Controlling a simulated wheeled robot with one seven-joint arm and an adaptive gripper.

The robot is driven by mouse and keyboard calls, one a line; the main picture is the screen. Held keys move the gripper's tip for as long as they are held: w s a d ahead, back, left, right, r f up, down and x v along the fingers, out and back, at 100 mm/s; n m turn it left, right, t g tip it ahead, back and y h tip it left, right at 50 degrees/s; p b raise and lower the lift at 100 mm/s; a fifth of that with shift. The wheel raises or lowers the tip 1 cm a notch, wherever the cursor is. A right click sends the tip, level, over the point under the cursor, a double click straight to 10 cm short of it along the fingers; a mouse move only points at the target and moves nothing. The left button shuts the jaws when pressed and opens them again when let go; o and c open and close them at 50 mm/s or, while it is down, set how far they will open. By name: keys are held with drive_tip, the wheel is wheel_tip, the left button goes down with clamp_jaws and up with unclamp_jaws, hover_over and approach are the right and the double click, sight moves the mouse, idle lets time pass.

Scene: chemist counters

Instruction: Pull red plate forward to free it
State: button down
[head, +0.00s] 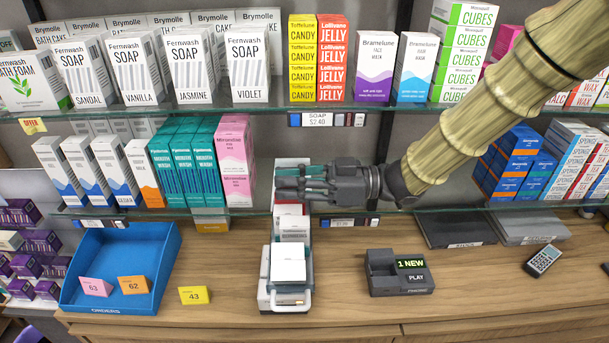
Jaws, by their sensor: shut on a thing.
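My gripper (290,184) reaches in from the right at the lower glass shelf, its dark fingers pointing left. The fingers are shut, and they mostly hide what is between them. A small red surface, which I take for the red plate (288,209), shows just below the fingers at the shelf's front edge. How far the plate extends behind the gripper is hidden.
A white device (289,296) stands on the wooden counter below the gripper. A dark "1 NEW" unit (400,273) is to its right, a blue tray (125,250) to its left. Pink and white boxes (236,160) stand close left of the fingers. The upper shelf (300,106) runs above.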

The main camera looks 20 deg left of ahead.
drive_tip(key=shift+s+d, duration=0.15)
drive_tip(key=shift+s, duration=0.3)
drive_tip(key=shift+w, duration=0.1)
drive_tip(key=c, duration=1.5)
unclamp_jaws()
drive_tip(key=v, duration=1.2)
